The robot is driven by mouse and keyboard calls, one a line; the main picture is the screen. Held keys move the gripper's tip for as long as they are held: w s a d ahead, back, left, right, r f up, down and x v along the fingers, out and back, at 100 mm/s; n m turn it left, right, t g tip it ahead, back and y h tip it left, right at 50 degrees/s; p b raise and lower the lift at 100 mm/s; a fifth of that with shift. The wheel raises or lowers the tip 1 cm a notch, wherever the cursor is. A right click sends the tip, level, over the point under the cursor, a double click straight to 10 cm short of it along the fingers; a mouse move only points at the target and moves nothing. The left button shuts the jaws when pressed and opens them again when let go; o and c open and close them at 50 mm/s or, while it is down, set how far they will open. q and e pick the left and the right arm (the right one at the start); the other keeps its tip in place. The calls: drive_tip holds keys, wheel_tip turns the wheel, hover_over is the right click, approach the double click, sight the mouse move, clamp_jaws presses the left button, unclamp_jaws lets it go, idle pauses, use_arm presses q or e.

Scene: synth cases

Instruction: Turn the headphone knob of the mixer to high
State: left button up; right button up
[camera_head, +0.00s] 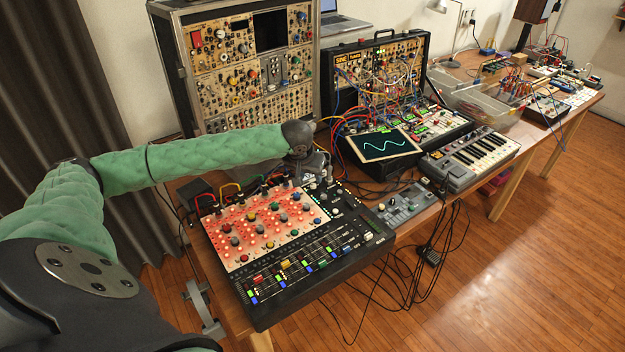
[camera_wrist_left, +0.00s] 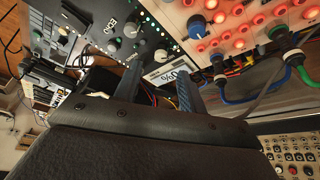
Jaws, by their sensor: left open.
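The mixer (camera_head: 345,235) is a black console with a red-lit knob panel, standing at the near edge of the table in the head view. Beyond the fingertips are a grey knob (camera_wrist_left: 130,29) and another grey knob (camera_wrist_left: 160,55) on the black panel. I cannot tell which is the headphone knob; its label is not readable.
Plugged cables, one with a green plug (camera_wrist_left: 292,57), stand along the mixer's back edge close to the gripper. A small grey device (camera_head: 405,207) sits right of the mixer. A screen with a wave (camera_head: 382,145), a keyboard (camera_head: 470,155) and a synth rack (camera_head: 245,60) stand behind.

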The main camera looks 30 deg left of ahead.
sight(313, 185)
use_arm(q)
drive_tip(key=x, duration=0.4)
drive_tip(key=shift+w+a+f+p, duration=0.15)
drive_tip(key=shift+w+a+p, duration=0.1)
drive_tip(key=shift+p, duration=0.15)
drive_tip(key=shift+d+f, duration=0.1)
drive_tip(key=shift+f, duration=0.4)
drive_tip(key=shift+w+f, duration=0.1)
drive_tip(key=shift+f, duration=0.05)
use_arm(e)
wheel_tip(313, 185, down, 5)
drive_tip(key=shift+s+d+f, duration=0.1)
use_arm(q)
drive_tip(key=shift+c, duration=0.2)
clamp_jaws()
use_arm(e)
drive_tip(key=shift+s, duration=0.1)
